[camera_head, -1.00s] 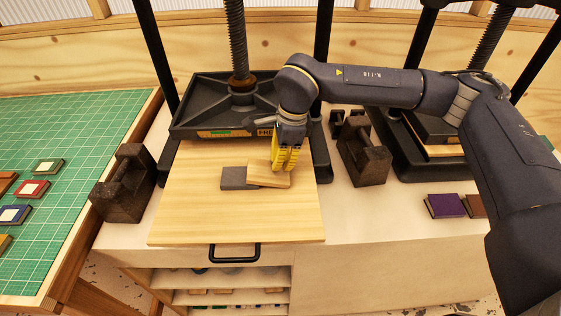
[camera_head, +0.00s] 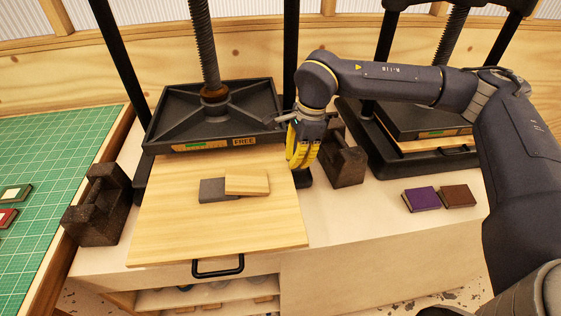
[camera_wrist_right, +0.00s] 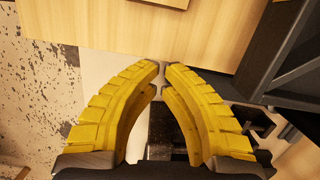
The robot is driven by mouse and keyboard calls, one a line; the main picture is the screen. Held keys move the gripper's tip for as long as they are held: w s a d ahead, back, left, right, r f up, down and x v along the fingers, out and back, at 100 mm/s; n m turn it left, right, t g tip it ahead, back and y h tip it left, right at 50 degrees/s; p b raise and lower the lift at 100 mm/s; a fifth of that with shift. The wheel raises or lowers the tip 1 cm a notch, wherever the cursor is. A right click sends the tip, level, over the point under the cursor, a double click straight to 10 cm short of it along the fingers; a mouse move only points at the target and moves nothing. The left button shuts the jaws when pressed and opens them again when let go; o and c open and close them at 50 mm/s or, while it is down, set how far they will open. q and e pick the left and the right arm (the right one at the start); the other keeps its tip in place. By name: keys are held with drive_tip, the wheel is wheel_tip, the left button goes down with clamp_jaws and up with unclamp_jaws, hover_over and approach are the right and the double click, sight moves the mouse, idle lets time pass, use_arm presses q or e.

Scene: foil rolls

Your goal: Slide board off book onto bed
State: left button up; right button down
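A small pale wooden board (camera_head: 247,182) lies with its left end over a grey book (camera_head: 213,190); its right part extends past the book above the bed. I cannot tell whether that end touches the bed. The bed (camera_head: 160,230) is a wide pale wooden sheet in front of the press; part of it also shows in the wrist view (camera_wrist_right: 215,45). My right gripper (camera_head: 298,165), with yellow fingers, is right of the board at the bed's right edge, apart from the board. In the wrist view its fingertips (camera_wrist_right: 162,66) nearly meet with nothing between them. My left gripper is out of view.
The black press plate (camera_head: 215,112), labelled FREE, hangs behind the bed. Dark blocks with handles stand left (camera_head: 97,210) and right (camera_head: 345,165) of it. Purple (camera_head: 421,199) and brown (camera_head: 457,195) books lie at the right. The bed's front is clear.

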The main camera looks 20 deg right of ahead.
drive_tip(key=shift+s+d, duration=0.1)
drive_tip(key=shift+d, duration=0.85)
drive_tip(key=c, duration=1.8)
unclamp_jaws()
drive_tip(key=o, duration=0.4)
drive_tip(key=shift+a+r, duration=0.3)
drive_tip(key=shift+a, duration=0.2)
drive_tip(key=o, duration=1.3)
drive_tip(key=shift+h, duration=0.7)
drive_tip(key=a+r, duration=0.2)
drive_tip(key=a, duration=0.1)
drive_tip(key=w+a+r, duration=0.1)
drive_tip(key=a+r, duration=0.5)
drive_tip(key=shift+w+a+r, duration=0.15)
drive_tip(key=shift+a, duration=0.05)
drive_tip(key=shift+c, duration=0.2)
drive_tip(key=shift+o, duration=0.3)
drive_tip(key=a+r, duration=0.4)
drive_tip(key=a, duration=0.1)
drive_tip(key=shift+s+r+m, duration=0.3)
drive_tip(key=shift+s+m, duration=0.1)
drive_tip(key=shift+s+a+r+h, duration=0.1)
drive_tip(key=shift+a+r+h, duration=0.2)
drive_tip(key=shift+a+r, duration=0.15)
drive_tip(key=shift+f, duration=0.15)
